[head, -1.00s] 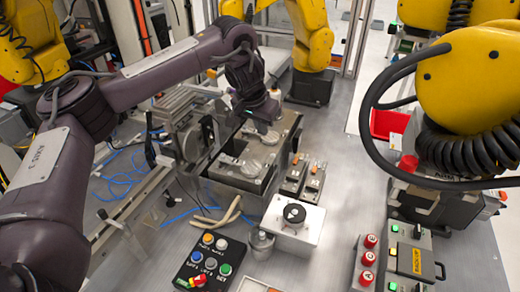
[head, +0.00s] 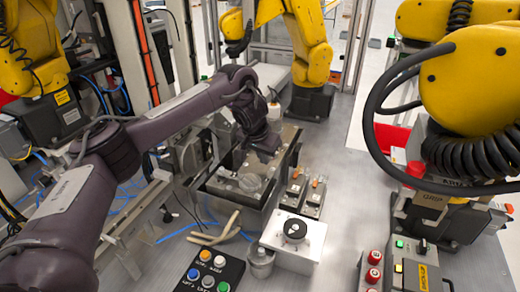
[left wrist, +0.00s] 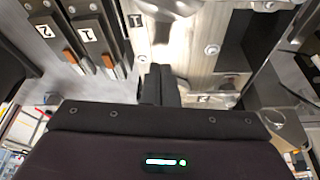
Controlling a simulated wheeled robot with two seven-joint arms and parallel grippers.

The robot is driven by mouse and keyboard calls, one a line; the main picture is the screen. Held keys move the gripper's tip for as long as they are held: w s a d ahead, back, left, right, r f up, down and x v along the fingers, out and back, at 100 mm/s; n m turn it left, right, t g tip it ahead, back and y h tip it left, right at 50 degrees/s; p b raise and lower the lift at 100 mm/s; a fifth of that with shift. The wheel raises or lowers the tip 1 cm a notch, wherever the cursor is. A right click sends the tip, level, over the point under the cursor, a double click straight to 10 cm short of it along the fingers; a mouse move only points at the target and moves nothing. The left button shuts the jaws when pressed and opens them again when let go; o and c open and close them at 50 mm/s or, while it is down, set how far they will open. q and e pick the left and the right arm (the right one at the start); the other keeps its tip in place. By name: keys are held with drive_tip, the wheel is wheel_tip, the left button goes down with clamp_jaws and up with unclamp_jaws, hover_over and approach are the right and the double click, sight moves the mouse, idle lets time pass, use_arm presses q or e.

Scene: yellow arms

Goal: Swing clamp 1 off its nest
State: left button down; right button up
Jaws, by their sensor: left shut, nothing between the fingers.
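My right gripper is not in view.
Two small units with orange-tipped levers (head: 315,192) stand just right of the fixture. A white box with a black knob (head: 295,229) and a button panel (head: 208,270) stand nearer. A yellow arm with a black hose (head: 480,90) fills the right side.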

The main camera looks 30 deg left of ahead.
sight(238, 179)
use_arm(q)
drive_tip(key=shift+a+f+p, duration=0.1)
drive_tip(key=shift+f+p, duration=0.2)
drive_tip(key=shift+f, duration=0.05)
drive_tip(key=s, duration=0.1)
drive_tip(key=s+p, duration=0.1)
drive_tip(key=s, duration=0.1)
drive_tip(key=shift+s+a, duration=0.2)
drive_tip(key=shift+s, duration=0.05)
drive_tip(key=shift+s+f, duration=0.1)
drive_tip(key=shift+f, duration=0.1)
drive_tip(key=shift+d, duration=0.1)
